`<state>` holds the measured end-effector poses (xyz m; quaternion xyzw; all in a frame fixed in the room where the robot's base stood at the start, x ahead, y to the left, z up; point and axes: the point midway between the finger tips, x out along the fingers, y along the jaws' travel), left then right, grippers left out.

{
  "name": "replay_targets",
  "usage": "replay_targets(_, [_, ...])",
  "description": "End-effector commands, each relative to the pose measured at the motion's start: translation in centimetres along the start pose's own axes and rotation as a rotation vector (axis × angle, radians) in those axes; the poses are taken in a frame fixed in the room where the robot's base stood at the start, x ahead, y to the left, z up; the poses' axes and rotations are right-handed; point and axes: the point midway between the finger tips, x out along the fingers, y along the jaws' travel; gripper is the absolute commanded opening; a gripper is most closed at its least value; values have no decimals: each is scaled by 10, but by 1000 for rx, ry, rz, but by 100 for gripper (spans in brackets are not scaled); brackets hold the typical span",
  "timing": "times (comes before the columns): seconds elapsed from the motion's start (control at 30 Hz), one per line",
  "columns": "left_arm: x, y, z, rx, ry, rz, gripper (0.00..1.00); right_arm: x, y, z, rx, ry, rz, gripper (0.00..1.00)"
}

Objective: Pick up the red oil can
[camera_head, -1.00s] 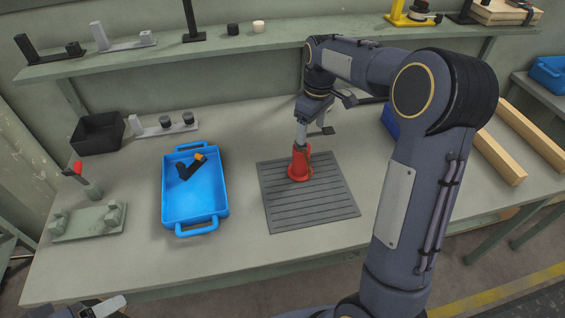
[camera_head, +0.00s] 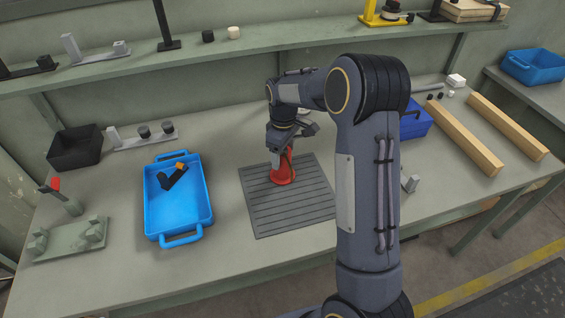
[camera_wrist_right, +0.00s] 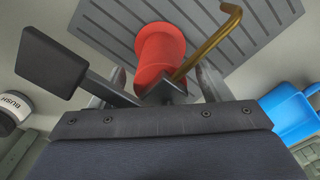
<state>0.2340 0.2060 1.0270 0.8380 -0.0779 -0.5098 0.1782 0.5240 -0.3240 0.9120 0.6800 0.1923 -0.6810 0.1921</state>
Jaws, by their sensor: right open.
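The red oil can (camera_head: 284,174) stands upright on the dark grey ribbed mat (camera_head: 300,211) in the head view. Its upper part is hidden behind my right gripper (camera_head: 283,158). In the right wrist view the red body of the can (camera_wrist_right: 160,52) and its brass-coloured curved part (camera_wrist_right: 212,42) lie just beyond the gripper. My right gripper (camera_wrist_right: 158,88) is open, with its fingers on either side of the can's near end; I cannot tell whether they touch it. My left gripper is not in view.
A blue tray (camera_head: 150,212) holding a black and orange tool (camera_head: 172,177) stands left of the mat. A dark blue box (camera_head: 416,121) and two wooden beams (camera_head: 463,138) lie right. A shelf (camera_head: 240,53) runs along the back.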

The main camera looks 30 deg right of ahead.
Motion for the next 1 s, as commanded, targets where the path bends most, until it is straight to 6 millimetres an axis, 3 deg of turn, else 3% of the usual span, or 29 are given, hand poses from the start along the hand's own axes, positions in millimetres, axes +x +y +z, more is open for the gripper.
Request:
replay_targets(0.27, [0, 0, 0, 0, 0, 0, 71, 4, 0, 0, 1, 1, 0, 71])
replay_targets(0.7, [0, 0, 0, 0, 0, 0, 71, 3, 0, 0, 1, 1, 1, 14])
replay_targets(1.0, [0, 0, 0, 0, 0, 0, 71, 0, 0, -1, 0, 3, 2, 14])
